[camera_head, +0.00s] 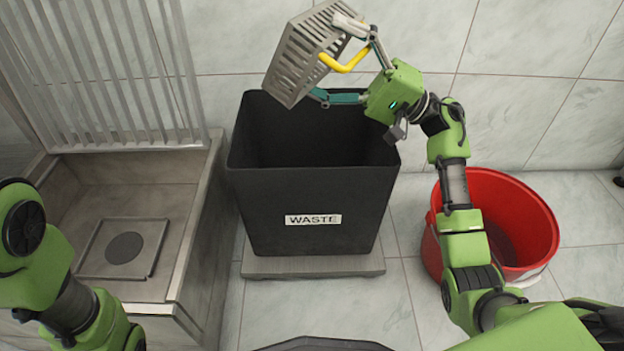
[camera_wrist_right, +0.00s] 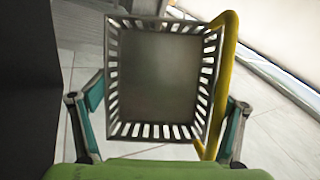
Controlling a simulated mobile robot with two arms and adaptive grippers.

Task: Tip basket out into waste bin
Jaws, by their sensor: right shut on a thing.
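The grey slotted basket (camera_head: 300,62) is tilted in the air above the back of the black waste bin (camera_head: 312,205), which bears a WASTE label. My right gripper (camera_head: 335,58) is shut on the basket, with one finger on its upper side and one on its lower side. A yellow handle (camera_head: 345,64) shows between the basket and my gripper. In the right wrist view, the basket (camera_wrist_right: 160,85) has a plain dark base and slotted walls, with the handle (camera_wrist_right: 222,85) along its right side. I see no contents in it. My left gripper is outside the view.
The bin stands on a low grey platform (camera_head: 315,264). A red bucket (camera_head: 500,215) stands to its right. A grey basin with a raised grate (camera_head: 115,80) is on the left. A tiled wall is close behind the bin.

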